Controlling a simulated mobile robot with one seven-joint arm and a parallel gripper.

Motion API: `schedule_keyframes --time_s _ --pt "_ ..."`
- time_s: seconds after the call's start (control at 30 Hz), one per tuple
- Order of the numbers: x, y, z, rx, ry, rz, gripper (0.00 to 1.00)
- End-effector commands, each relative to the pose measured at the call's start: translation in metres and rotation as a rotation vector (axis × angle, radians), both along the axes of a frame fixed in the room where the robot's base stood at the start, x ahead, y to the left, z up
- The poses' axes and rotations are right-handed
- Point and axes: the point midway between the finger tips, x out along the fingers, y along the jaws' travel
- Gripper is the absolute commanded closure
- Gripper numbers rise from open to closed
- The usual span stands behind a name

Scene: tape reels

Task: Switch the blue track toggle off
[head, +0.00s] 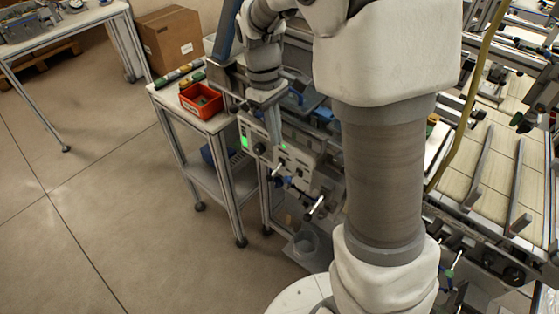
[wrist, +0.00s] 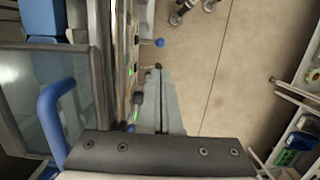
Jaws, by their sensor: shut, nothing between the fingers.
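The front panel (head: 296,162) of a machine carries a green display, dark knobs and several levers. In the head view my gripper (head: 278,143) points down in front of the panel. I cannot tell whether the fingertips touch the toggle.
A dark knob (wrist: 138,97) sits on the panel beside my fingers. A blue handle (wrist: 58,110) on a glassy lid lies left. A side table with a red bin (head: 201,101) stands left of the machine. Floor at left is free.

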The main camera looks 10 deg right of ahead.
Motion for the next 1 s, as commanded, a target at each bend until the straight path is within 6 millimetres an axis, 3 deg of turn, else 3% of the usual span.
schedule_keyframes --time_s 0.27,0.7,1.0 --pt "-0.003 -0.001 -0.015 -0.001 0.003 0.0 1.0" --pt "-0.013 -0.008 -0.087 0.0 0.001 -0.001 1.0" --pt "-0.015 -0.009 -0.099 0.001 -0.001 0.0 1.0"
